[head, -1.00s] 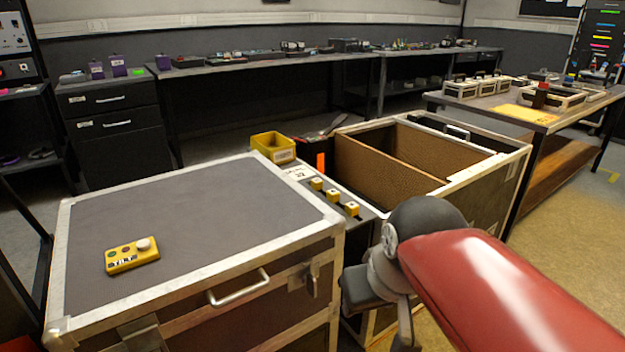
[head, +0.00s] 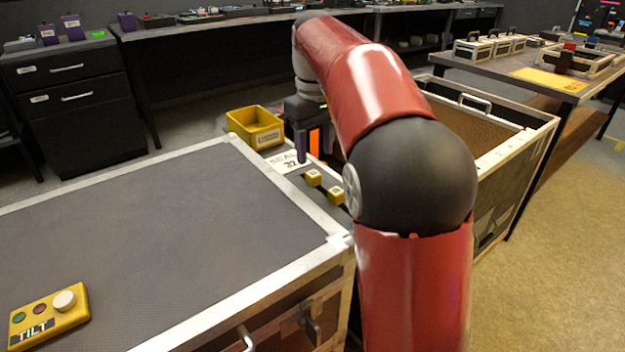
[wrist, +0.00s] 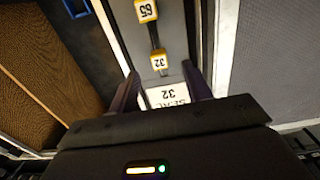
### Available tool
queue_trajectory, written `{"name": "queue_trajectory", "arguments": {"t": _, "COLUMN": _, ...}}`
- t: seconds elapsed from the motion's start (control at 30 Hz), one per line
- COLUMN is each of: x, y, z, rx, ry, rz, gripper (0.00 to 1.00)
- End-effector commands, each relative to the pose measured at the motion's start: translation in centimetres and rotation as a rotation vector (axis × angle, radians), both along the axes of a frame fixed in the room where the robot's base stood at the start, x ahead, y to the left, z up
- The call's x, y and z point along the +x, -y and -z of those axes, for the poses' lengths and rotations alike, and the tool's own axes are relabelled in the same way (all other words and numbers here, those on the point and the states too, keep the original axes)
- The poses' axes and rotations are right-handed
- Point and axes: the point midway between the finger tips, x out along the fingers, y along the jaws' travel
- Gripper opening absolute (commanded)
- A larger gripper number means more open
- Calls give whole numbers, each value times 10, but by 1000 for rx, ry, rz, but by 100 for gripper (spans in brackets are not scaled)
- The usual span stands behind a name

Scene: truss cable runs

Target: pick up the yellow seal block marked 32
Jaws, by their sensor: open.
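The yellow seal block marked 32 (wrist: 158,61) stands on a narrow grey strip, nearest the white SEAL 32 card (wrist: 168,96). In the head view that nearest block (head: 313,177) and the card (head: 288,163) show just left of my arm. My gripper (head: 314,154) is open and empty, fingers pointing down near the card. In the wrist view my gripper's fingers (wrist: 162,80) straddle the strip, with the block between and a little beyond their tips. I see no contact with it.
Another yellow block marked 65 (wrist: 146,10) stands farther along the strip. A yellow bin (head: 256,127) sits behind the card. A grey case top with a TILT box (head: 48,317) lies left; an open case with brown dividers (wrist: 38,65) lies on the other side.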

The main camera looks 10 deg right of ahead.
Motion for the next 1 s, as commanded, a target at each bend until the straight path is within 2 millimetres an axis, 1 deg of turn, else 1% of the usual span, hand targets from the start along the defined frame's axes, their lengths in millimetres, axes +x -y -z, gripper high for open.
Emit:
{"name": "queue_trajectory", "arguments": {"t": 0.2, "x": 10, "y": -1, "z": 32, "rx": -1, "ry": -3, "rz": 1, "gripper": 49}}
{"name": "queue_trajectory", "arguments": {"t": 0.3, "x": 10, "y": -1, "z": 45, "rx": 0, "ry": -1, "rz": 0, "gripper": 49}}
{"name": "queue_trajectory", "arguments": {"t": 0.43, "x": 10, "y": -1, "z": 52, "rx": 0, "ry": 0, "rz": 0, "gripper": 49}}
{"name": "queue_trajectory", "arguments": {"t": 0.63, "x": 10, "y": -1, "z": 52, "rx": -1, "ry": 1, "rz": 1, "gripper": 49}}
{"name": "queue_trajectory", "arguments": {"t": 0.67, "x": 10, "y": -1, "z": 52, "rx": -1, "ry": 1, "rz": 1, "gripper": 46}}
{"name": "queue_trajectory", "arguments": {"t": 1.0, "x": 10, "y": -1, "z": 51, "rx": -1, "ry": 1, "rz": 1, "gripper": 2}}
